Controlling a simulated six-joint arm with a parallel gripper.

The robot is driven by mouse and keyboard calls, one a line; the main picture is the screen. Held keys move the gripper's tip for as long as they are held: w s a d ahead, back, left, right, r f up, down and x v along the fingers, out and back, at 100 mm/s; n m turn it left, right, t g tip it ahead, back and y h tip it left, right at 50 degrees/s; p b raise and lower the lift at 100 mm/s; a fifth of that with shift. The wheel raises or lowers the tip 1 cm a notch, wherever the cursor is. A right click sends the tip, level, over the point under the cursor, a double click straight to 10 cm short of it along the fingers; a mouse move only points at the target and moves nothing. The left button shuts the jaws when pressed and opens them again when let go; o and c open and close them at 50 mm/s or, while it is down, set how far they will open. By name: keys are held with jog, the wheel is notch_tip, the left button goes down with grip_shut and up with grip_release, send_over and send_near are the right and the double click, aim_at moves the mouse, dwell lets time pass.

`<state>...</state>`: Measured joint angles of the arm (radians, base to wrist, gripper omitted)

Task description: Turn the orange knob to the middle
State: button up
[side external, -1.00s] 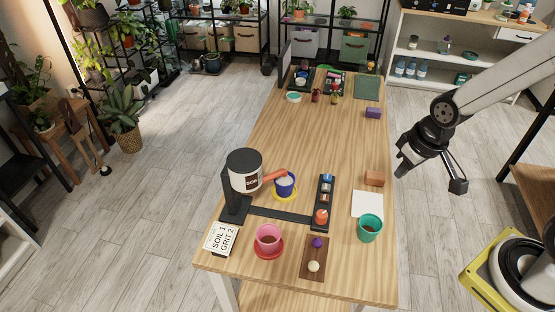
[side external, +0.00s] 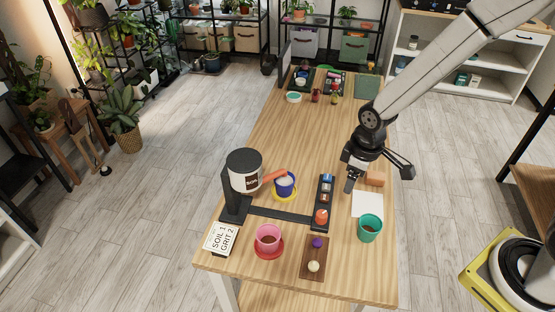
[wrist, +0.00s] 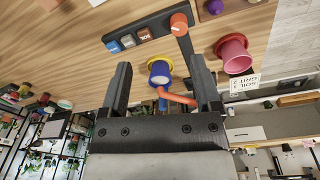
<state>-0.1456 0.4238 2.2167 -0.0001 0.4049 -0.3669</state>
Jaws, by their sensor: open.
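The orange knob (side external: 321,216) sits at the near end of a black control panel (side external: 330,178) on the wooden table. In the wrist view the knob (wrist: 179,23) has a pale mark on top; its setting is too small to read. Small blue, grey and orange-brown buttons line the panel beyond it. My gripper (side external: 378,178) is open and empty above the table, to the right of the panel and apart from the knob. In the wrist view the open fingers (wrist: 158,66) point toward the panel side of the table.
A soil canister (side external: 243,170) with an orange spout stands left of the panel, above a blue pot (side external: 285,183) on a yellow saucer. The table's far middle is clear.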

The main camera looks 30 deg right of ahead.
aim_at(322, 214)
jog(key=w+a+f+n, duration=0.1)
jog(key=f, duration=0.1)
jog(key=w+a+f+n, duration=0.1)
jog(key=a+f, duration=0.1)
jog(key=w+a+f+n+g, duration=0.1)
jog(key=f+n, duration=0.1)
jog(key=f, duration=0.1)
jog(key=shift+w+a, duration=0.1)
jog(key=shift+a, duration=0.25)
jog(key=shift+f, duration=0.1)
jog(key=shift+f, duration=3.8)
grip_shut()
